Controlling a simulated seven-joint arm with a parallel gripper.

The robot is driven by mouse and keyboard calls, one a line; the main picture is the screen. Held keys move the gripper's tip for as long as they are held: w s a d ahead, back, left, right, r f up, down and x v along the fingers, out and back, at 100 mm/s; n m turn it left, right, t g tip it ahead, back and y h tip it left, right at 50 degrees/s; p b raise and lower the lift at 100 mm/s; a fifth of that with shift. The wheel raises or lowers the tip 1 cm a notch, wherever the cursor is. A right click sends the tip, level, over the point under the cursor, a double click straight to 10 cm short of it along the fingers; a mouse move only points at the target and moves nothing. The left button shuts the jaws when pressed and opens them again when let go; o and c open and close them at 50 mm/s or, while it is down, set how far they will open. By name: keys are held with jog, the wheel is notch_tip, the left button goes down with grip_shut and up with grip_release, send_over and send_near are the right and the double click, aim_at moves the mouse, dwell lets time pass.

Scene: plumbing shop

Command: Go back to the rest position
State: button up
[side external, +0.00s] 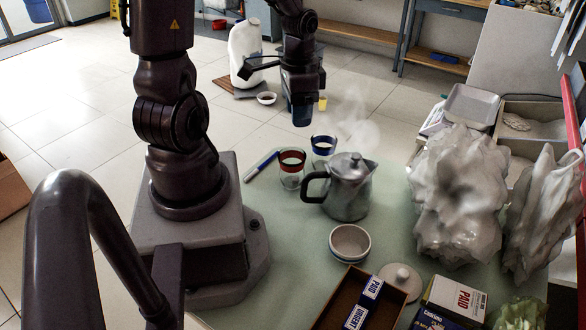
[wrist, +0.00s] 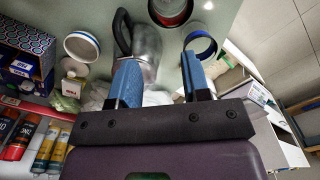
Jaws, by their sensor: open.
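My gripper (side external: 302,112) is raised above the far side of the green table (side external: 262,222), beyond the pot and the cups. In the wrist view its two blue fingers (wrist: 161,82) stand apart with nothing held between them. A metal pot (side external: 349,188) with a dark handle stands upright on the table, with steam near it. It shows beyond the fingers in the wrist view (wrist: 148,48), partly hidden by one of them. A red-banded glass (side external: 291,170) and a blue-banded glass (side external: 323,147) stand beside the pot.
A white bowl (side external: 350,244), an open brown box (side external: 330,308) and a round white lid (side external: 400,279) lie at the near side. Large glossy wrapped lumps (side external: 460,195) crowd the right side. A blue marker (side external: 260,166) lies left of the glasses.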

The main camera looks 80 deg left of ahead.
jog(key=shift+r, duration=1.6)
jog(key=s+d+r+t, duration=0.1)
jog(key=d+r+t, duration=0.4)
jog(key=d+r, duration=0.8)
jog(key=shift+s+d+t, duration=0.2)
jog(key=shift+d+t, duration=0.1)
jog(key=shift+d, duration=0.95)
